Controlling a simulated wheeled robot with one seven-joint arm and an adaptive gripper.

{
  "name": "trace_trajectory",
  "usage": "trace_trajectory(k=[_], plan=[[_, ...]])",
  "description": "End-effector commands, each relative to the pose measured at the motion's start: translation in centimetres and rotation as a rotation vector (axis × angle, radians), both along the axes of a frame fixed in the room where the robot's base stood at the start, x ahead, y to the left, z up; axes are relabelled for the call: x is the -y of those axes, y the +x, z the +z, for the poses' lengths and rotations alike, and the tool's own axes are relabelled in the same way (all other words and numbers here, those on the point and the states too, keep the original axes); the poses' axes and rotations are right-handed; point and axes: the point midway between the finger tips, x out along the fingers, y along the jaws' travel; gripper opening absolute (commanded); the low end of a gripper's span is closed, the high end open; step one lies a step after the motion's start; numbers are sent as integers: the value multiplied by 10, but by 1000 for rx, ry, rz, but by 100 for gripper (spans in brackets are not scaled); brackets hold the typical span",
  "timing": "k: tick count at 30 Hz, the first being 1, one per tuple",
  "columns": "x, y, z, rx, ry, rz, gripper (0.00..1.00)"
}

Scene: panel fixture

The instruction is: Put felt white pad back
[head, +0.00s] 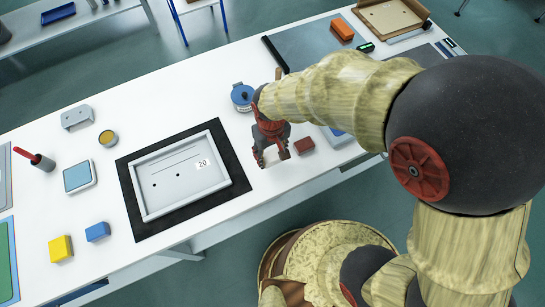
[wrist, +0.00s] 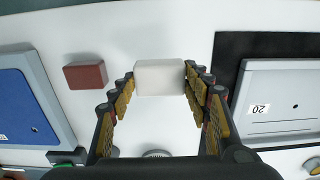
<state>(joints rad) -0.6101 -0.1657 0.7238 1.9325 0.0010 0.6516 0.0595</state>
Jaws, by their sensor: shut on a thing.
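The white felt pad (wrist: 160,77) is a pale block between the fingertips of my gripper (wrist: 160,84) in the wrist view, with a finger at each side. In the head view my gripper (head: 271,156) points down over the white table, just right of the black mat; the pad is hard to make out there. I cannot tell whether the pad touches the table. The grey panel fixture (head: 147,197), a shallow framed tray with a "20" label and small dark holes, lies on the mat; its edge also shows at right in the wrist view (wrist: 247,95).
A brown-red block (head: 304,145) lies close to the right of my gripper. A blue-lidded tin (head: 242,97) stands behind it. Yellow (head: 61,248) and blue (head: 97,231) blocks lie at front left. A red-handled tool (head: 38,159) is at far left. The black mat (head: 127,170) borders the fixture.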

Motion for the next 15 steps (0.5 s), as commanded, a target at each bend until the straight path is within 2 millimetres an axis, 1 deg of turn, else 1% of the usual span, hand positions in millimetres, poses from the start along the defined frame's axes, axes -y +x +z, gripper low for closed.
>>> trace_trajectory(k=[1,5,7,12,15], plan=[[0,3,-4,0,0,0,25],[1,7,-8,1,1,0,25],[2,11,-13,0,0,-2,25],[2,13,-39,-3,-2,0,25],[2,14,-46,1,1,0,25]])
